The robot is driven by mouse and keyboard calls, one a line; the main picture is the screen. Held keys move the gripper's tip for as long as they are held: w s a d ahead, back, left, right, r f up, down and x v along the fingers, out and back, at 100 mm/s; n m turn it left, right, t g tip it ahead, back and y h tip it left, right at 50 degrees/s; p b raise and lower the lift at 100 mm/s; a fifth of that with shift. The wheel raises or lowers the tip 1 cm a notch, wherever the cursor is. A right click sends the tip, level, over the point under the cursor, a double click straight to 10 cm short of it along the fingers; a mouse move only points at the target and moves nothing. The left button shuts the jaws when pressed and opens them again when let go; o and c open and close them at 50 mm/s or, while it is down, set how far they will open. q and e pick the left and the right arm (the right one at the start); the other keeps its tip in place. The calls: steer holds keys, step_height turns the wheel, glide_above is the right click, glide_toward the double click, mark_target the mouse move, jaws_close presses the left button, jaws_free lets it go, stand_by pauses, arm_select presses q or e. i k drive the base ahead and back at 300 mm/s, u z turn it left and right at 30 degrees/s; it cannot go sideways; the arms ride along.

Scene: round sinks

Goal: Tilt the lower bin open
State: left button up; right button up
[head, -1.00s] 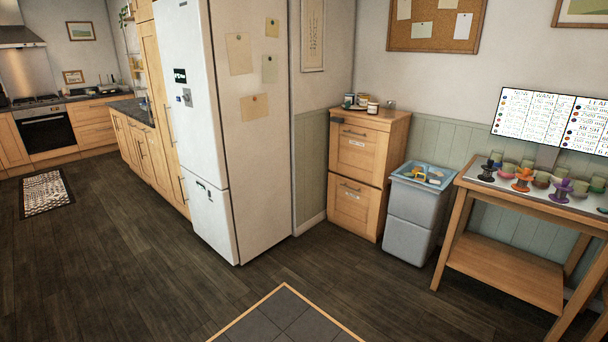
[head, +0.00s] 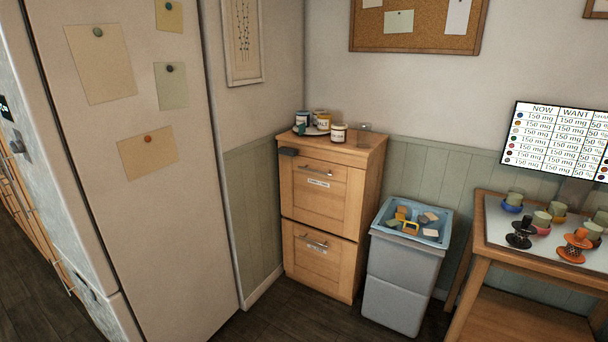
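A wooden cabinet (head: 287,215) stands in the corner with two stacked tilt-out fronts. The lower bin front (head: 318,262) is closed, flush with the cabinet, with a horizontal metal bar handle (head: 316,243) near its top. The upper bin front (head: 322,197) is also closed, with its own handle (head: 320,171) and a small white label. Neither of my grippers shows in the head view, so whether they are open or shut is hidden.
A grey bin (head: 400,277) with a blue tray of blocks stands right of the cabinet. Jars (head: 338,132) stand on the cabinet top. The fridge (head: 130,215) is at left, a wooden table (head: 480,262) at right. Some dark floor (head: 285,315) shows before the cabinet.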

mark_target(328, 260)
steer(key=u, duration=0.3)
steer(key=i, duration=2.15)
steer(key=u, duration=0.45)
